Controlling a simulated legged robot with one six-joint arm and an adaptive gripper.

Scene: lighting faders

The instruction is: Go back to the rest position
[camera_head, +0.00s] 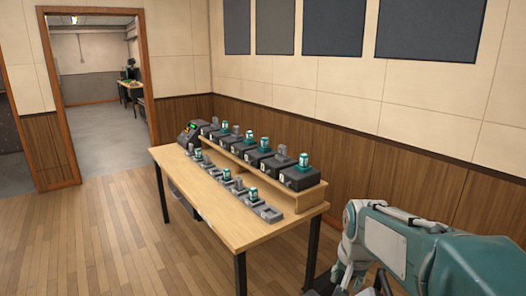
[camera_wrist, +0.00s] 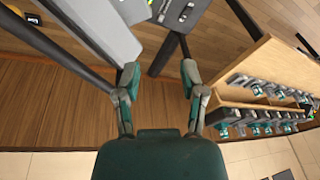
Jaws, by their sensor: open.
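My arm, teal and grey, is folded at the lower right of the head view. My gripper (camera_wrist: 158,85) shows in the wrist view with its two fingers spread apart and nothing between them. It is open, over the wood floor and away from the table. The wooden table (camera_head: 265,228) stands left of my arm in the head view and also shows at the right of the wrist view (camera_wrist: 270,65). It carries a row of grey fader units (camera_head: 240,187) in front and a raised shelf (camera_head: 290,197) with several dark boxes (camera_head: 300,177) topped by teal or grey knobs.
A dark console (camera_head: 190,134) with a green display sits at the table's far end. A wood-panelled wall (camera_head: 400,165) runs behind the table. The wood floor (camera_head: 110,245) left of the table is clear, and an open doorway (camera_head: 100,110) leads to another room.

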